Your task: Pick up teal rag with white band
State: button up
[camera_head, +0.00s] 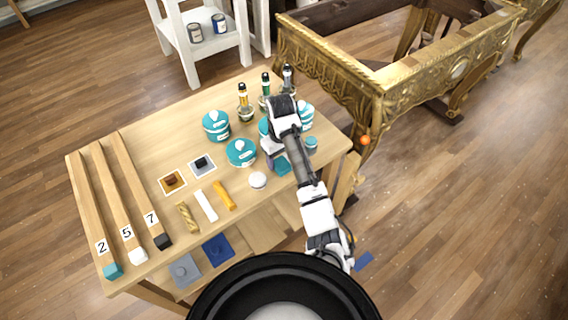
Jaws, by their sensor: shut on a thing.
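The teal rag (282,166) shows as a small teal patch on the right part of the wooden table, just under my gripper (272,158). My gripper points down there and is shut on the rag. My arm and wrist cover much of the rag, and I cannot make out its white band. I cannot tell whether the rag is clear of the tabletop.
Teal-and-white tins (241,153) and (216,126) stand left of my gripper, with bottles (245,107) behind. A white round piece (258,180) lies close in front. Numbered wooden bars (119,200) lie left. A gilt console (385,85) stands behind right.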

aim_at(281, 158)
jog(key=shift+r, duration=0.15)
jog(key=shift+c, duration=0.2)
notch_tip(281, 158, up, 20)
jog(key=p, duration=0.6)
jog(key=shift+p, duration=0.4)
jog(key=shift+o, duration=1.2)
jog(key=shift+c, duration=0.8)
jog(key=shift+f, duration=0.2)
